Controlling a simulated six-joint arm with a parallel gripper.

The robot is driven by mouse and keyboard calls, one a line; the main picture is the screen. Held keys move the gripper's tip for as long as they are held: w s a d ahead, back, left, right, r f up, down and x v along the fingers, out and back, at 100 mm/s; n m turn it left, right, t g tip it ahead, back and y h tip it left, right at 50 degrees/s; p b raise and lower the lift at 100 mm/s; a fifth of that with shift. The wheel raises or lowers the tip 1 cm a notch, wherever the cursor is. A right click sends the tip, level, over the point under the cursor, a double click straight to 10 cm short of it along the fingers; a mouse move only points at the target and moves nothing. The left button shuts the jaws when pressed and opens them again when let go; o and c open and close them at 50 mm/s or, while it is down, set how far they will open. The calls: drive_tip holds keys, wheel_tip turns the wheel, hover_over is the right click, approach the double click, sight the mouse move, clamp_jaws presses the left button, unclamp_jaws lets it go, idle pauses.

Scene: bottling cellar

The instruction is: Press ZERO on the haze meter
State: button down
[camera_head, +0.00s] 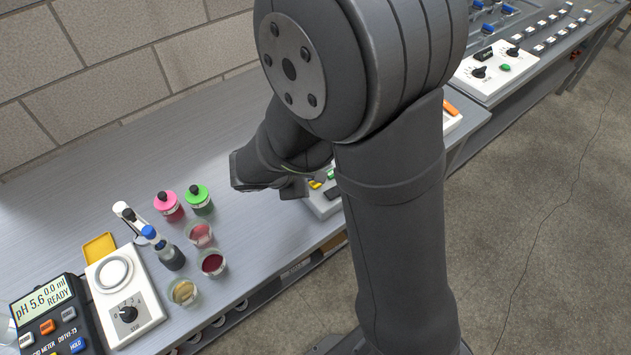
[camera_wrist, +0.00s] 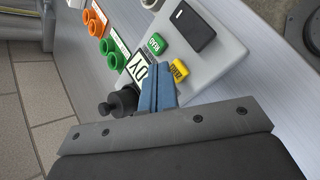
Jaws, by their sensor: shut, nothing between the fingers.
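The haze meter (camera_wrist: 215,62) is a pale box in the wrist view, with a dark lid (camera_wrist: 192,25), a green button (camera_wrist: 154,43) and a yellow button (camera_wrist: 179,70). The yellow button's lettering is too small to read surely. A display reading "DY" (camera_wrist: 137,67) is partly covered by my fingers. My gripper (camera_wrist: 158,75) is shut and empty, its blue fingertips just beside the yellow button; I cannot tell whether they touch. In the head view my arm hides much of the meter (camera_head: 324,207); its yellow button (camera_head: 314,184) shows close by my gripper (camera_head: 297,188).
Orange rings (camera_wrist: 95,20) and green rings (camera_wrist: 112,46) sit left of the meter, with a black knob-like part (camera_wrist: 118,103) near my fingers. In the head view, capped bottles (camera_head: 168,206), open beakers, a stirrer (camera_head: 125,308) and a pH meter (camera_head: 55,315) stand on the bench at left.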

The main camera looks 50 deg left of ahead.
sight(312, 185)
drive_tip(key=shift+f, duration=0.1)
drive_tip(key=shift+f, duration=0.35)
drive_tip(key=shift+f, duration=0.45)
idle(0.8)
idle(0.3)
drive_tip(key=shift+r, duration=0.9)
drive_tip(key=shift+r, duration=2.5)
drive_tip(key=shift+f, duration=0.1)
